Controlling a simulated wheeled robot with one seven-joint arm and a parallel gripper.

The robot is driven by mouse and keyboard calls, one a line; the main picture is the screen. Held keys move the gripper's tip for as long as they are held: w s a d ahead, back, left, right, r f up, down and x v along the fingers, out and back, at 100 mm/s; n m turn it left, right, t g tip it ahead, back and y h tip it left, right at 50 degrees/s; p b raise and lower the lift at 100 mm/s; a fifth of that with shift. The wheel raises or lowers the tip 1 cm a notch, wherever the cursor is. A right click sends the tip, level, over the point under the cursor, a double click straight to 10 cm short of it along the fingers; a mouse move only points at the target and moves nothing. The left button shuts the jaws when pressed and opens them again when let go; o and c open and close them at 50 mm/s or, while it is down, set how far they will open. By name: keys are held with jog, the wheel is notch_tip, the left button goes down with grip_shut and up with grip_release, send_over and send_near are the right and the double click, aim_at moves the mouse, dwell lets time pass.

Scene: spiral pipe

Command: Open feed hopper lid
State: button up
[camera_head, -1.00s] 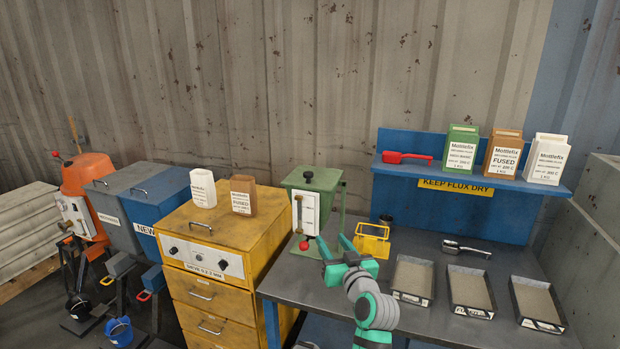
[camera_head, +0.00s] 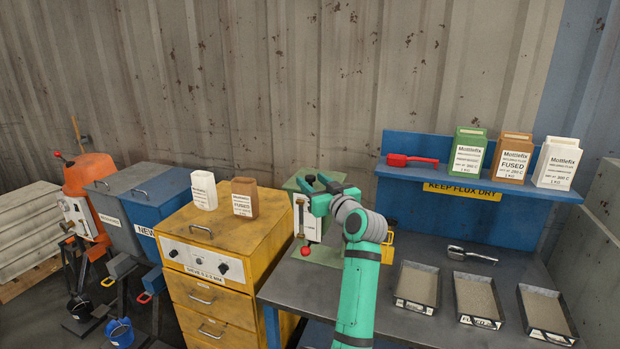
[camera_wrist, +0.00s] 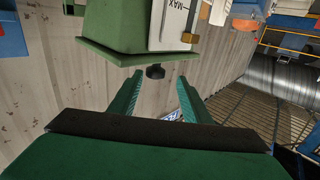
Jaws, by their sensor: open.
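The green feed hopper (camera_head: 296,186) stands on the grey bench, partly hidden behind my gripper and arm in the head view. Its lid (camera_wrist: 105,45) appears upside down in the wrist view, with a black knob (camera_wrist: 155,71) on it. The lid looks shut. My gripper (camera_head: 317,186) is at the top of the hopper. In the wrist view my gripper (camera_wrist: 160,82) is open, with its fingertips on either side of the knob's line. I cannot tell whether they touch it. The hopper's white front plate (camera_head: 306,217) carries a red-knobbed lever (camera_head: 305,250).
A yellow sieve cabinet (camera_head: 215,240) with two small boxes stands left of the hopper. A yellow frame (camera_head: 388,246) is partly hidden behind my arm. Trays (camera_head: 415,286) and a scoop (camera_head: 470,255) lie right. A blue shelf (camera_head: 430,178) holds flux boxes behind.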

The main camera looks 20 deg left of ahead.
aim_at(310, 175)
jog(key=shift+w+d+x, duration=0.15)
jog(key=shift+x, duration=0.8)
jog(key=shift+w+d+x, duration=0.15)
jog(key=shift+d+x, duration=0.05)
jog(key=shift+x, duration=0.75)
grip_shut()
jog(key=shift+w, duration=0.1)
